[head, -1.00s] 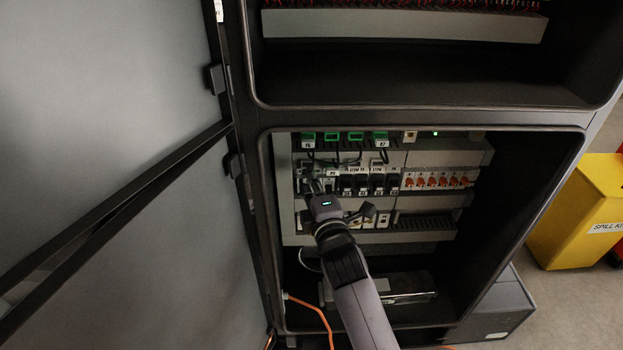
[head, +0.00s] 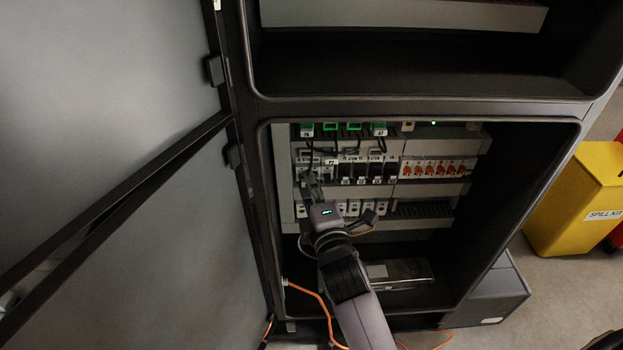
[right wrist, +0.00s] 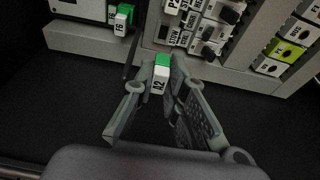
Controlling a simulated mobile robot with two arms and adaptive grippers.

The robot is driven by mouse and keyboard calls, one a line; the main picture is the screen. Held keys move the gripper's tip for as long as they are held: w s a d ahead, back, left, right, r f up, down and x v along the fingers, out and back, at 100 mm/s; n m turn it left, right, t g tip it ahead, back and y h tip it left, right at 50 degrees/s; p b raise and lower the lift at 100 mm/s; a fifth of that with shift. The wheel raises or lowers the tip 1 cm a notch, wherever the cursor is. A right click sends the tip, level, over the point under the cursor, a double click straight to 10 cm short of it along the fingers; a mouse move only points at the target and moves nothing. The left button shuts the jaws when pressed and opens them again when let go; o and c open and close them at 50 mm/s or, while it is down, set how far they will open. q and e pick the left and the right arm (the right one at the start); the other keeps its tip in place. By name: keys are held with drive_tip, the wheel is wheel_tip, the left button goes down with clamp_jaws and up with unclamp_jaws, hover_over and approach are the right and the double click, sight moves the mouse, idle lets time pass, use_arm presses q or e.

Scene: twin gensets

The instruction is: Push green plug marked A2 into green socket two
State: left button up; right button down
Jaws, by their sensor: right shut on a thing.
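My right gripper (head: 311,180) is in front of the left part of the open cabinet's lower bay, below the top row. In the right wrist view, the gripper (right wrist: 164,78) is shut on the green plug marked A2 (right wrist: 160,75), with its green end away from the palm and its white label towards the camera. The plug is apart from any socket there. In the head view a row of green sockets runs along the bay's top; two middle green ones (head: 330,127) (head: 354,126) show no plug. Their numbers are not legible. My left gripper is not in view.
Labelled green plugs sit at the row's left (head: 306,130) and right (head: 379,129); dark cables hang below. Black modules (head: 361,170) and orange-marked breakers (head: 437,169) fill the row beneath. An open door (head: 110,110) stands at left, a yellow spill kit bin (head: 575,205) at right.

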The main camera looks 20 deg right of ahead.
drive_tip(key=s+d+r+p, duration=0.1)
drive_tip(key=d+r+p, duration=0.4)
drive_tip(key=p, duration=0.3)
drive_tip(key=shift+s+d+r, duration=0.2)
drive_tip(key=shift+s+r, duration=0.05)
drive_tip(key=shift+r, duration=0.4)
idle(0.4)
drive_tip(key=shift+w+d+f, duration=0.1)
drive_tip(key=shift+w+d, duration=0.2)
drive_tip(key=shift+w, duration=0.75)
drive_tip(key=shift+w+d+r, duration=0.1)
drive_tip(key=shift+w+d, duration=0.15)
drive_tip(key=shift+w, duration=0.85)
drive_tip(key=shift+w+d+f, duration=0.1)
drive_tip(key=shift+w+d, duration=0.2)
drive_tip(key=shift+w, duration=0.75)
drive_tip(key=shift+w+d, duration=0.3)
drive_tip(key=shift+w, duration=0.55)
drive_tip(key=shift+w+d, duration=0.15)
drive_tip(key=shift+w, duration=0.4)
